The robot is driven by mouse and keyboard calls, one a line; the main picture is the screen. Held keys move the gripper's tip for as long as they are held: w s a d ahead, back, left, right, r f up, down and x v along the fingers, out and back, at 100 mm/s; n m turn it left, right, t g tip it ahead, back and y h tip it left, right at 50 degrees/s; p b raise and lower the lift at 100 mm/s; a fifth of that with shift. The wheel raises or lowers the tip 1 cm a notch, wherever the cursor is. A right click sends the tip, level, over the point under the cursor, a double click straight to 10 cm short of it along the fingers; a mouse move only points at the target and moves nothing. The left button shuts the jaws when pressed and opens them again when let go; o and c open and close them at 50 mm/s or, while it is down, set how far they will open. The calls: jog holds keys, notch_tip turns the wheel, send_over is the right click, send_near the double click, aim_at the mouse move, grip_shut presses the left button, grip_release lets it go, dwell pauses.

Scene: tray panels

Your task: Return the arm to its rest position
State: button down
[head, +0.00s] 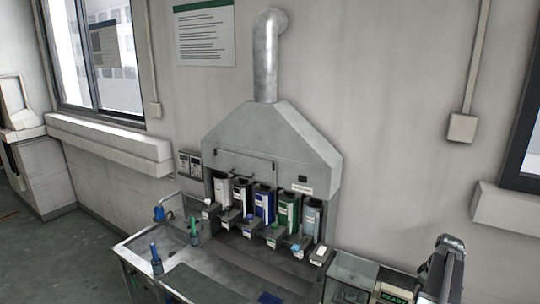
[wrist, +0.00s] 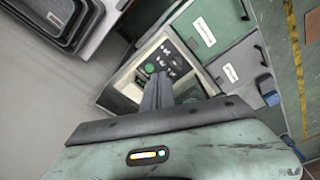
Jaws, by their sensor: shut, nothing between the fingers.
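My gripper (wrist: 158,92) shows in the wrist view as dark fingers pressed together, shut and empty. It points toward a pale device with a dark button panel and a green light (wrist: 150,66). In the head view my dark arm (head: 443,272) rises at the lower right, beside a small box with a lit green READY display (head: 395,297). I cannot make out the fingertips in the head view.
A grey hood (head: 270,145) stands against the wall over several coloured containers. A bench with a sink (head: 165,255) and a clear box (head: 350,278) lie in front. The wrist view shows labelled drawer fronts (wrist: 205,32) and stacked dark trays (wrist: 62,22).

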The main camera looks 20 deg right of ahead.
jog(key=w+a, duration=0.3)
jog(key=a, duration=0.2)
jog(key=w+a, duration=0.4)
jog(key=a, duration=0.1)
jog(key=w+a, duration=0.3)
jog(key=a, duration=0.2)
jog(key=shift+w+f, duration=0.1)
jog(key=shift+w, duration=0.3)
jog(key=w+a+g, duration=0.1)
jog(key=w+a, duration=0.3)
jog(key=a, duration=1.1)
jog(key=w+a, duration=0.4)
jog(key=a, duration=1)
jog(key=s+a+m, duration=0.1)
jog(key=s+a, duration=0.1)
jog(key=a, duration=1.4)
notch_tip(320, 180, down, 16)
jog(key=s+d+b, duration=0.1)
jog(key=s+b, duration=0.1)
jog(key=b, duration=1.4)
jog(key=shift+f+g, duration=0.15)
jog(key=shift+g, duration=0.25)
jog(key=shift+d, duration=0.2)
